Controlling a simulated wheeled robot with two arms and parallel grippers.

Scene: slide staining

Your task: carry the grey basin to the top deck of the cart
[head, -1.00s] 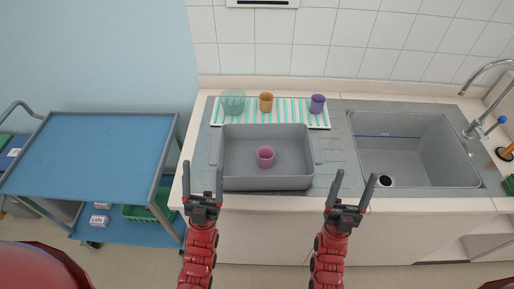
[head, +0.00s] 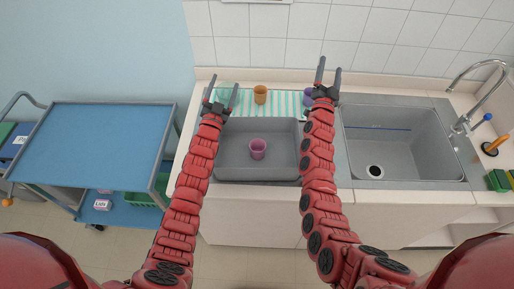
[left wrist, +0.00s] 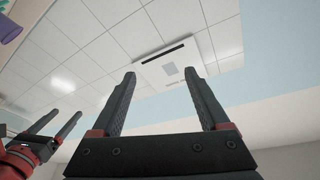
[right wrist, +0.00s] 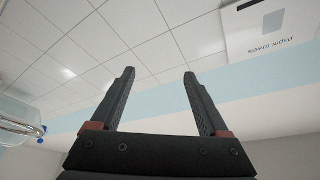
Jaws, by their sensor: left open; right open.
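The grey basin (head: 240,172) sits on the counter left of the sink, with a pink cup (head: 258,149) standing inside it. My left gripper (head: 221,96) is open and empty over the basin's back left corner, near the striped mat. The cart's top deck (head: 90,145) is blue, flat and empty, at the left.
A striped mat (head: 282,100) behind the basin holds an orange cup (head: 260,94), a purple cup (head: 309,96) and a greenish clear cup (head: 228,92). The sink (head: 400,150) and faucet (head: 480,100) are at the right. Floor shows between cart and counter.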

